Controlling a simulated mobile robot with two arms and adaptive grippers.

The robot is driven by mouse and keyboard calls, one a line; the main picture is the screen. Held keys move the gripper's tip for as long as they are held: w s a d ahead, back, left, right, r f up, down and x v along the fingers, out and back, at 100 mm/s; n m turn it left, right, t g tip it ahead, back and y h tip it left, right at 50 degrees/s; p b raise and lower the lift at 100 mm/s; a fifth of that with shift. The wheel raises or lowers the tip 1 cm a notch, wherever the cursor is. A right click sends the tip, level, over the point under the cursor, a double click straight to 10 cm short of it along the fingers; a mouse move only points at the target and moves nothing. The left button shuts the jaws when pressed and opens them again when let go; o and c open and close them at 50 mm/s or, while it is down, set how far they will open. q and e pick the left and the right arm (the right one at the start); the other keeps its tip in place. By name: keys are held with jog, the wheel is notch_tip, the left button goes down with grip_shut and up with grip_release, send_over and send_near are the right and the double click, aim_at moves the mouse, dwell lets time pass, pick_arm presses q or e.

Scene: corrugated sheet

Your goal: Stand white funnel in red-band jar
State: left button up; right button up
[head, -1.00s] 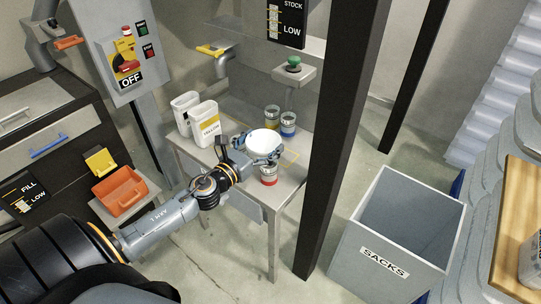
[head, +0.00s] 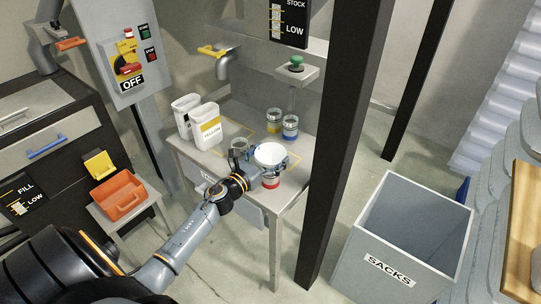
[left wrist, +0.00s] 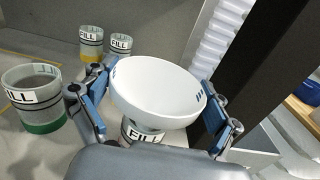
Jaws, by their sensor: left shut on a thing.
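The white funnel (head: 270,153) is upright, its wide bowl facing up. My left gripper (left wrist: 158,98) is shut on it, with blue finger pads on both sides of the bowl in the left wrist view. The red-band jar (head: 270,182) stands on the small table directly below the funnel; its upper part is hidden by the bowl. In the left wrist view, a jar with a FILL label (left wrist: 143,135) shows just under the bowl. The funnel's stem is hidden, so I cannot tell whether it is inside the jar's mouth. My right gripper is not in view.
A green-band jar (left wrist: 38,112) stands left of the funnel. A yellow-band jar (head: 273,121) and a blue-band jar (head: 290,128) stand behind. White containers (head: 206,125) are at the table's left. A dark post (head: 345,130) rises just right of the table.

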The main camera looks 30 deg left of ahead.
pick_arm(q)
jog(key=shift+f+b, duration=0.4)
jog(key=shift+b, duration=0.05)
jog(key=o, duration=0.8)
jog(key=shift+r, duration=0.1)
